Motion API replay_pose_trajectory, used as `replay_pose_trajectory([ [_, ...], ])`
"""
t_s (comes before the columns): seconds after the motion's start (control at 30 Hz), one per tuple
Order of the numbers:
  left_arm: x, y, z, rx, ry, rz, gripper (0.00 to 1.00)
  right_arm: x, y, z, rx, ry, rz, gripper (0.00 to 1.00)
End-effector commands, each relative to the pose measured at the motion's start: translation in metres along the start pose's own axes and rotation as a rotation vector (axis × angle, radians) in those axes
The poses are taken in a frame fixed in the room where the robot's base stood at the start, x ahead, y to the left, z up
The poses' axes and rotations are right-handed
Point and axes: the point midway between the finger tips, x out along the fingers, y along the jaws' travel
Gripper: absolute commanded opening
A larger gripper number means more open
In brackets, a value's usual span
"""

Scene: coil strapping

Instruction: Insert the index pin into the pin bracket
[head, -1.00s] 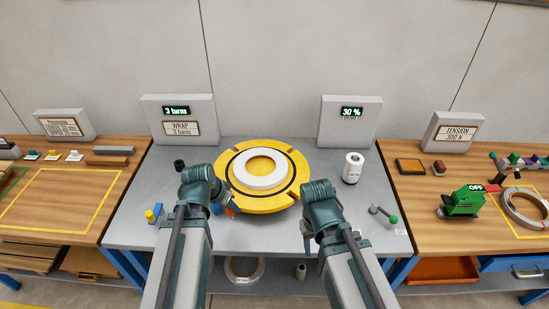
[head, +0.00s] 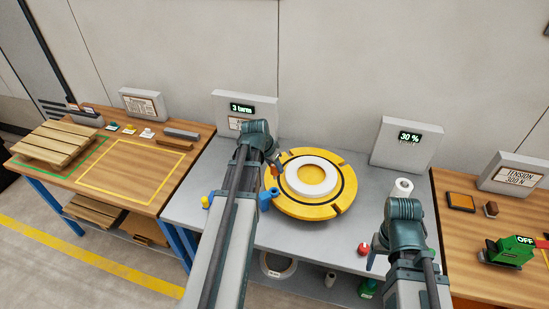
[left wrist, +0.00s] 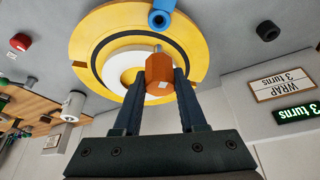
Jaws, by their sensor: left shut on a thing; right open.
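The index pin has an orange hexagonal head (left wrist: 159,75) and a short metal pin. My left gripper (left wrist: 160,85) is shut on the orange head, with the metal end pointing away from the jaws. In the head view, my left gripper (head: 274,168) holds it at the left edge of the yellow turntable (head: 300,208). The blue pin bracket (left wrist: 160,18), a round piece with a hole, sits at the turntable's edge; it also shows in the head view (head: 265,198). The pin's tip appears apart from it. My right gripper (head: 375,258) is open near the bench's front, partly hidden by its arm.
A white ring (head: 293,178) lies on the turntable. A red knob (head: 363,249) is beside my right gripper. A white roll (head: 401,188) stands behind my right arm. A yellow and blue piece (head: 207,201) is left of my left arm. Display boxes line the back.

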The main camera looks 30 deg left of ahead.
Motion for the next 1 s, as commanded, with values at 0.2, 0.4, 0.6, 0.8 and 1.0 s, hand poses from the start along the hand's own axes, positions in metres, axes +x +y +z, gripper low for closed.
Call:
replay_pose_trajectory([
  [0.2,-0.001,-0.004,-0.001,-0.005,0.0,-0.002,0.0,-0.001,0.0,0.0,0.0,0.0,0.0,0.69],
  [0.4,-0.001,-0.004,0.0,-0.005,0.0,-0.002,0.0,-0.001,0.0,0.0,0.0,0.0,0.0,0.69],
  [0.6,0.003,-0.004,0.003,-0.003,0.0,-0.002,0.0,0.004,0.0,0.0,0.0,0.0,0.0,0.69],
  [0.8,0.017,-0.004,0.008,-0.003,0.0,-0.002,0.0,0.018,-0.002,-0.001,0.0,0.0,0.0,0.69],
  [1.0,0.034,-0.004,0.016,-0.003,0.0,-0.002,0.0,0.037,-0.004,-0.002,0.0,0.0,0.0,0.69],
])
